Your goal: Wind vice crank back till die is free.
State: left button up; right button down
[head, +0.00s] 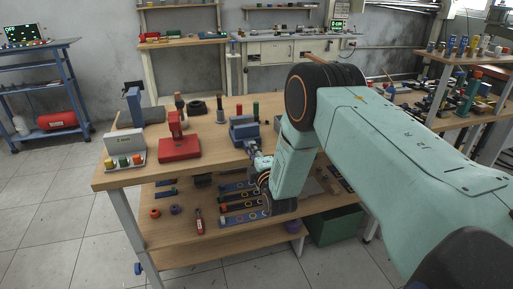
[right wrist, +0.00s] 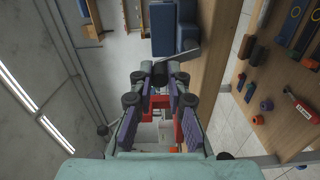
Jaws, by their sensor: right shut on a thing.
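The blue vice (head: 243,130) stands at the front edge of the bench top (head: 215,153), left of my right arm. It also shows at the top of the right wrist view (right wrist: 163,28), with its jaw blocks side by side. My right gripper (head: 259,163) is at the vice's front, just off the bench edge. In the right wrist view the gripper (right wrist: 160,77) is shut on the crank (right wrist: 186,54), whose thin grey bar sticks out past the fingertips. I cannot make out the die. My left gripper is not in view.
Below, the lower shelf (head: 178,232) holds dark strips with rings and a red tool (head: 199,221).

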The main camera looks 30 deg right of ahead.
jog(key=shift+a+f+n, duration=0.15)
jog(key=shift+a+n, duration=0.05)
jog(key=shift+n, duration=0.3)
jog(key=c, duration=1.3)
grip_release()
jog(key=v, duration=1.2)
